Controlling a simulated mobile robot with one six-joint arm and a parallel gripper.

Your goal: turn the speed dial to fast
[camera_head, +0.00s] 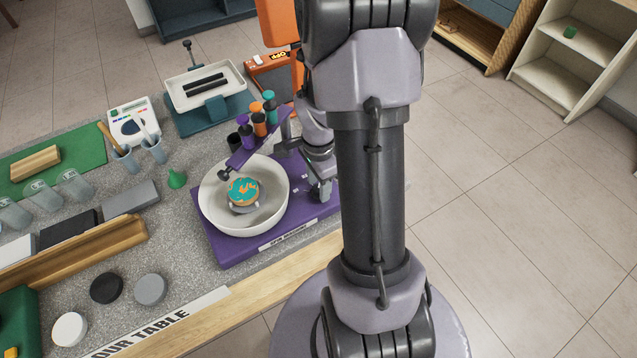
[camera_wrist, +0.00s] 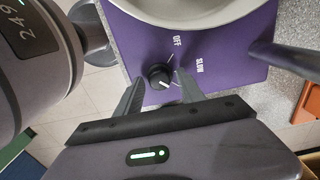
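The speed dial (camera_wrist: 159,76) is a round black knob on the purple spin machine base in the wrist view. Its white pointer mark is toward the lower right of the picture. The words OFF (camera_wrist: 177,40) and SLOW (camera_wrist: 200,65) are printed to its right; no FAST label can be read. My gripper (camera_wrist: 159,78) is open, with one finger on each side of the knob and narrow gaps seeming to show. In the head view, my gripper (camera_head: 321,190) is low at the right side of the purple base (camera_head: 222,249); the dial is hidden there.
A white bowl (camera_head: 213,214) on the base holds a teal and orange painted disc (camera_head: 243,190). A purple rack (camera_head: 243,156) with several colored bottles stands close behind my gripper. A wooden table edge (camera_head: 262,293) runs along the front; open floor lies to the right.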

